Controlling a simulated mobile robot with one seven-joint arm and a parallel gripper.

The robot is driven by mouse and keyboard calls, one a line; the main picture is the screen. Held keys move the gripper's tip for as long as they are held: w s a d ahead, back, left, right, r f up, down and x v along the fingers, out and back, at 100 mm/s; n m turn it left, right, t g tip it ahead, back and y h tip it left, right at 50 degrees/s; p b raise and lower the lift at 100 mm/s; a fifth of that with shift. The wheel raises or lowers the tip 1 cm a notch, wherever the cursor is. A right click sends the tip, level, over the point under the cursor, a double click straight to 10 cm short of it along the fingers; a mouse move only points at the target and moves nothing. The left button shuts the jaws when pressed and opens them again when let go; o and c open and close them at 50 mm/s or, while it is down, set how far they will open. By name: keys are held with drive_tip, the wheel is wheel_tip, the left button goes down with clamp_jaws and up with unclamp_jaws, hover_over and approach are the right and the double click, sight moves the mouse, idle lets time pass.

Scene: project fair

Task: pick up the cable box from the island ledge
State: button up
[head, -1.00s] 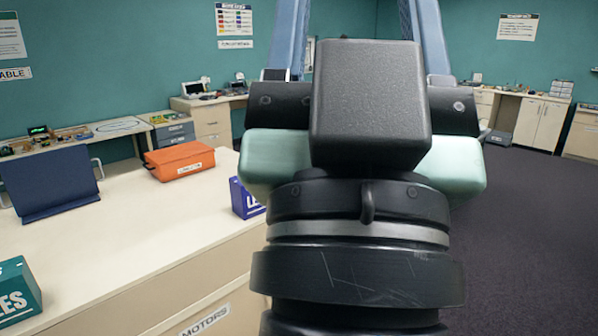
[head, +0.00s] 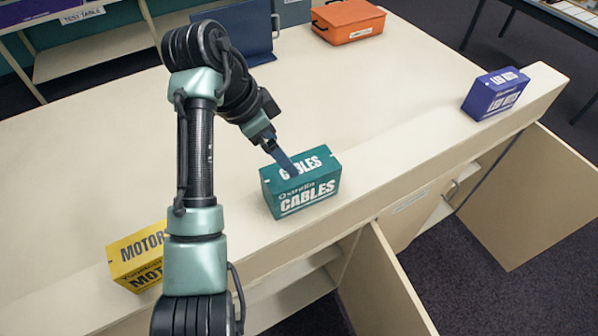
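The cable box (head: 305,196) is a teal carton with white "CABLES" lettering. It stands upright on the ledge along the near side of the cream island (head: 420,165). My gripper (head: 288,168) reaches down to it from the upper left. A blue finger lies over the box's top face and covers part of the lettering there. I see only one finger clearly, so I cannot tell how wide the gripper is or whether it touches the box.
A yellow motor box (head: 135,255), partly behind my arm, stands left on the ledge. A blue-purple box (head: 496,94) stands right. An orange case (head: 348,22) and dark blue panel (head: 243,32) are at the back. Cabinet doors (head: 525,195) (head: 385,285) hang open below the ledge.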

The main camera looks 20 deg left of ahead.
sight(298, 168)
drive_tip(key=x, duration=0.3)
drive_tip(key=d+p+x, duration=0.1)
drive_tip(key=x, duration=0.2)
drive_tip(key=shift+w, duration=0.1)
drive_tip(key=shift+w+f, duration=0.1)
drive_tip(key=shift+f, duration=0.4)
drive_tip(key=p+x, duration=0.1)
drive_tip(key=x, duration=0.1)
drive_tip(key=p+x, duration=0.1)
drive_tip(key=x, duration=0.1)
drive_tip(key=shift+d+f+p, duration=0.1)
drive_tip(key=shift+d+p, duration=0.15)
drive_tip(key=shift+p, duration=0.05)
drive_tip(key=shift+w+f, duration=0.15)
drive_tip(key=shift+f, duration=0.25)
drive_tip(key=shift+f, duration=0.25)
drive_tip(key=shift+r, duration=0.1)
drive_tip(key=c, duration=1.5)
